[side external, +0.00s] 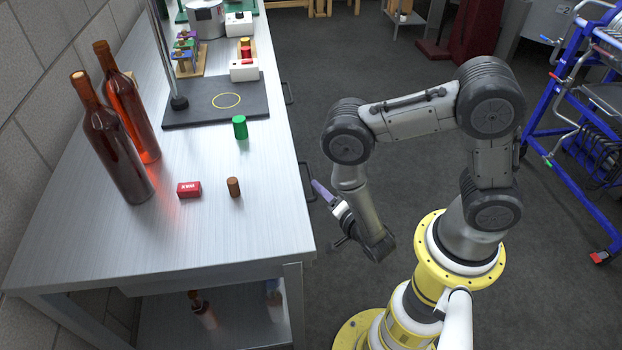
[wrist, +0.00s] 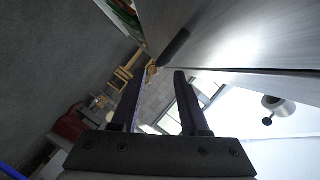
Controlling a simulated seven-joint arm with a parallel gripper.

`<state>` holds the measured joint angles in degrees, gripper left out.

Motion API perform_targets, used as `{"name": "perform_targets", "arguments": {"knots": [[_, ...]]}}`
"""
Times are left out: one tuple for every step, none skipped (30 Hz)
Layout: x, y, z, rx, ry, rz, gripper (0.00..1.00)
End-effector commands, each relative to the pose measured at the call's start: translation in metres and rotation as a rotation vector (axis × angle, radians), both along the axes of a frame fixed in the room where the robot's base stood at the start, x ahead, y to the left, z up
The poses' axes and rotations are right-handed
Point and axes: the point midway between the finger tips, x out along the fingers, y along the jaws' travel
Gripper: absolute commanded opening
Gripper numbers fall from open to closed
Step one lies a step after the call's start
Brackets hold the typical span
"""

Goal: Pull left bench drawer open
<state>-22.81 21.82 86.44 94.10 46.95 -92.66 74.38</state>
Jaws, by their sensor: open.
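The metal bench (side external: 228,215) has two dark bar handles on its long right side. The nearer handle (side external: 306,182) is beside my gripper (side external: 320,189), and the farther handle (side external: 288,93) is by the dark mat. The drawer fronts are mostly hidden from the side. In the wrist view my gripper (wrist: 159,76) is open, with nothing seen between its fingers. A dark handle (wrist: 174,48) shows just beyond the right fingertip, along the bench's front. I cannot tell whether the fingertips touch a handle.
On the bench are two bottles (side external: 114,140), a red box (side external: 189,189), a cork (side external: 233,187), a green cylinder (side external: 240,127) and a dark mat (side external: 200,110) bearing a stand. A lower shelf (side external: 240,318) holds bottles. A blue rack (side external: 580,110) stands right. Floor beside the bench is clear.

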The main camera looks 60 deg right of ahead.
Motion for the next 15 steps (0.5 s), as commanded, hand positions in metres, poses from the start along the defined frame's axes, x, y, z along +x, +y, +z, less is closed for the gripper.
{"name": "perform_targets", "arguments": {"knots": [[0.006,-0.005,-0.001,0.001,-0.001,-0.007,0.45],[0.009,-0.007,-0.002,0.000,-0.001,-0.006,0.45],[0.014,-0.009,-0.003,0.000,-0.002,-0.006,0.45],[0.018,-0.011,-0.004,0.001,-0.002,-0.007,0.45],[0.022,-0.013,-0.006,0.000,-0.001,-0.006,0.45],[0.027,-0.015,-0.007,0.001,-0.002,-0.007,0.45],[0.031,-0.017,-0.007,0.001,-0.002,-0.005,0.45],[0.034,-0.019,-0.008,-0.001,-0.002,-0.006,0.45],[0.039,-0.021,-0.009,-0.001,-0.002,-0.004,0.45],[0.043,-0.022,-0.010,0.000,-0.003,-0.005,0.45],[0.046,-0.023,-0.011,0.000,-0.003,-0.003,0.45],[0.049,-0.025,-0.012,0.000,-0.001,-0.004,0.45],[0.051,-0.026,-0.013,-0.001,0.000,-0.003,0.45],[0.054,-0.027,-0.013,-0.001,0.000,-0.002,0.45],[0.056,-0.028,-0.014,0.000,0.000,-0.001,0.45]]}}
